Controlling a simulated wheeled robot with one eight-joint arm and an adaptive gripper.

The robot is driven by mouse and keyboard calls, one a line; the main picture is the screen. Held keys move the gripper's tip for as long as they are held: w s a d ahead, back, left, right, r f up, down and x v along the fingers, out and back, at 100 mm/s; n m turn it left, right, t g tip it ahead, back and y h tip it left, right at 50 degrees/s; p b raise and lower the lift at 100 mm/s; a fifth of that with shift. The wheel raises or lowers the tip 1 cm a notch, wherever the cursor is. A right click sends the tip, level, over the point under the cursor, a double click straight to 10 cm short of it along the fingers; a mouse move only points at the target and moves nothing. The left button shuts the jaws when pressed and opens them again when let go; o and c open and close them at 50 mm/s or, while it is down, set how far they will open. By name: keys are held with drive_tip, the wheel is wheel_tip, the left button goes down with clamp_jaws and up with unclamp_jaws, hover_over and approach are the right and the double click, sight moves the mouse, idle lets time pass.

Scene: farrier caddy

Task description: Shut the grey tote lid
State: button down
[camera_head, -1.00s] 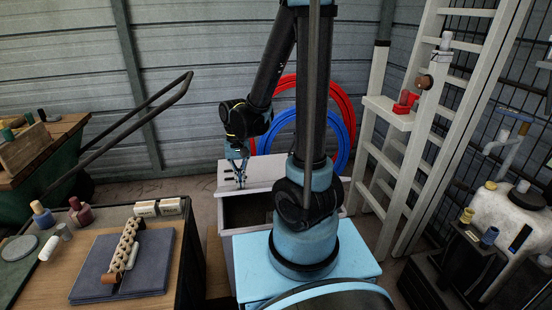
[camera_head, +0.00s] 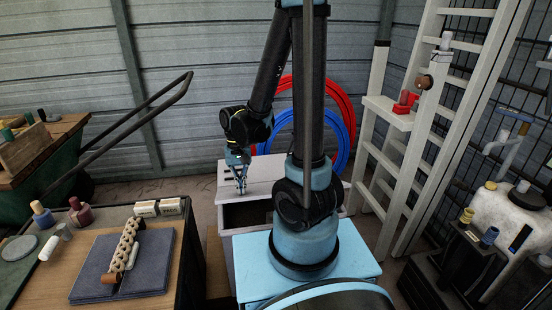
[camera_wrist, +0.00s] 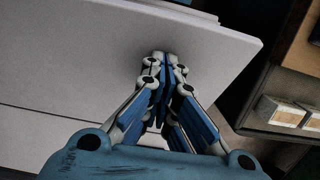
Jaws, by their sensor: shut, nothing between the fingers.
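The grey tote (camera_head: 228,245) stands on the floor behind my blue base, its dark inside showing through the front part of its top. Its pale grey lid (camera_head: 267,172) is at the back of the opening and stands open; its exact angle is hard to tell. My gripper (camera_head: 241,189) is shut and empty, fingers pointing down, in front of the lid's left part. In the wrist view the lid (camera_wrist: 70,60) is a broad pale surface, and my closed fingertips (camera_wrist: 165,62) are over or against it near one edge. Contact cannot be told. My arm hides the tote's right part.
A workbench (camera_head: 190,265) with a dark mat and small items stands left of the tote. Red and blue hoses (camera_head: 345,125) hang behind it. A pale ladder (camera_head: 440,140) leans at the right, near a white jug (camera_head: 510,225).

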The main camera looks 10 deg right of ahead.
sight(241, 198)
drive_tip(key=shift+s+f, duration=0.1)
idle(0.3)
drive_tip(key=shift+s+f, duration=0.3)
drive_tip(key=shift+f, duration=0.4)
drive_tip(key=shift+s+f, duration=0.25)
drive_tip(key=shift+f, duration=0.25)
idle(0.4)
drive_tip(key=shift+s+f, duration=0.25)
drive_tip(key=shift+f, duration=0.4)
drive_tip(key=shift+a, duration=0.15)
